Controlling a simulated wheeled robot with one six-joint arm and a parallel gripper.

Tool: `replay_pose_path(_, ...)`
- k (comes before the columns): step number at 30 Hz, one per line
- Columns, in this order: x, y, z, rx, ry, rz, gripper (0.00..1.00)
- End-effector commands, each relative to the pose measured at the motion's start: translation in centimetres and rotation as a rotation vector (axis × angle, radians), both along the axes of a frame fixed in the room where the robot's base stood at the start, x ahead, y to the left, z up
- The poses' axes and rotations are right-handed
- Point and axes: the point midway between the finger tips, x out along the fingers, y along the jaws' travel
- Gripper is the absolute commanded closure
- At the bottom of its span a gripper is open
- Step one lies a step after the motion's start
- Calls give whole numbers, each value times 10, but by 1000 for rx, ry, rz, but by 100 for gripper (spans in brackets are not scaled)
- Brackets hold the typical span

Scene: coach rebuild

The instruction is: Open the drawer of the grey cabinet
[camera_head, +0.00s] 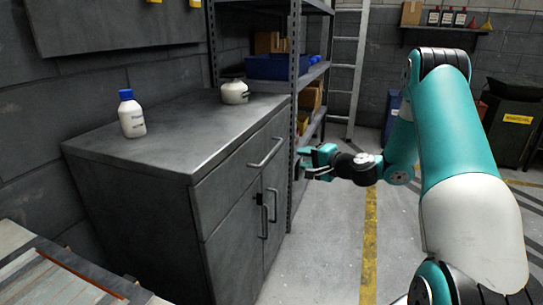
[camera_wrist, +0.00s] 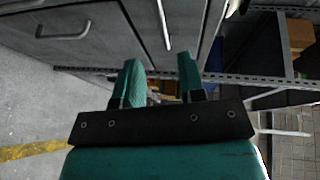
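The grey cabinet (camera_head: 130,195) stands at left centre in the head view. Its drawer (camera_head: 240,165) is at the top of the front and is shut. The bar-shaped drawer handle (camera_head: 266,153) runs along it. In the wrist view the drawer handle (camera_wrist: 163,25) shows upright at the top, ahead of the fingers and apart from them. My gripper (camera_head: 312,162) is in front of the cabinet, to the right of the handle. In the wrist view my gripper (camera_wrist: 159,72) has its two green fingers apart, with nothing between them.
Below the drawer are two doors with upright handles (camera_head: 265,216). A white bottle with a blue cap (camera_head: 131,115) and a round white jar (camera_head: 235,92) stand on the cabinet top. A metal shelf rack (camera_head: 294,100) adjoins the cabinet's far end. Floor in front is clear.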

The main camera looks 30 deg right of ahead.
Motion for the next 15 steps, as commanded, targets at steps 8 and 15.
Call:
replay_pose_path(8, 62, 19, -12, -4, 0, 8, 63)
replay_pose_path(15, 108, 31, -21, -3, 0, 6, 63)
